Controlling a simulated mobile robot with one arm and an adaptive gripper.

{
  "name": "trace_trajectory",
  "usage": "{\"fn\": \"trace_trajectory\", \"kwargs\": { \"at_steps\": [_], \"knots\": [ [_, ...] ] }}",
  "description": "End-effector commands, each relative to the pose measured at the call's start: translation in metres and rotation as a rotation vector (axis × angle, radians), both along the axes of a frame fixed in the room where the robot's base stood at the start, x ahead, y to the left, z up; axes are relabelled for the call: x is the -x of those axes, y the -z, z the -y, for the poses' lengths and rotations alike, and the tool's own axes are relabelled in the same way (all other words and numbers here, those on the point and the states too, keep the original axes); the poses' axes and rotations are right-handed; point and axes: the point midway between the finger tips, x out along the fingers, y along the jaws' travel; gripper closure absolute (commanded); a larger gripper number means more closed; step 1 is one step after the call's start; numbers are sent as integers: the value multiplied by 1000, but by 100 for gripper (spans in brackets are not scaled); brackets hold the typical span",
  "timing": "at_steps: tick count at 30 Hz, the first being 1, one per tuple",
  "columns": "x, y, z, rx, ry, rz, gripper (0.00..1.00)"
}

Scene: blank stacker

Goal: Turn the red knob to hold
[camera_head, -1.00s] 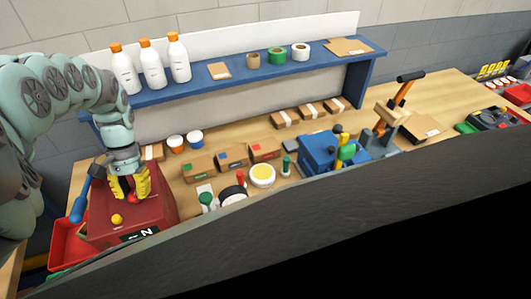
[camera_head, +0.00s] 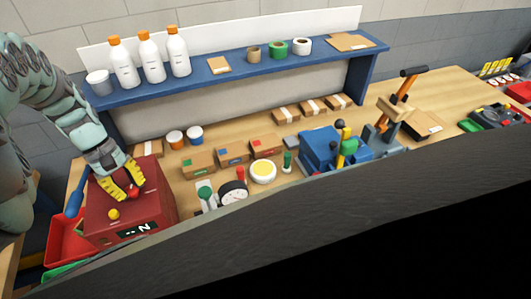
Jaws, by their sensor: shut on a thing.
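A dark red box (camera_head: 158,208) stands at the left end of the bench. On its top is a red knob (camera_head: 134,192), partly hidden by my gripper (camera_head: 127,195). My gripper has yellow fingers and comes down tilted from the upper left. Its fingers are closed on the red knob, one on each side. A yellow ball-shaped knob (camera_head: 114,214) sits on the box nearer the front, apart from the fingers. A dark label (camera_head: 138,229) with a white "N"-like mark is on the front edge. No readable "hold" mark shows.
A blue handle (camera_head: 75,201) is at the box's left, above a red bin (camera_head: 62,232). A blue shelf (camera_head: 215,80) with white bottles (camera_head: 150,58) stands behind. Small cartons (camera_head: 198,165) and a gauge (camera_head: 233,192) lie to the right. A dark surface hides the foreground.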

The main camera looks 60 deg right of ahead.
Motion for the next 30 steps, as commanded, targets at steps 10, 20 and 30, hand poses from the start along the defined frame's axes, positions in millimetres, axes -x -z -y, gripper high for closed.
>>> {"fn": "trace_trajectory", "kwargs": {
  "at_steps": [10, 20, 30],
  "knots": [
    [1, 2, 0, -1, -179, 2, 100],
    [1, 2, 0, -1, -230, 0, 100],
    [2, 2, 0, 0, -233, 0, 72]
  ]
}}
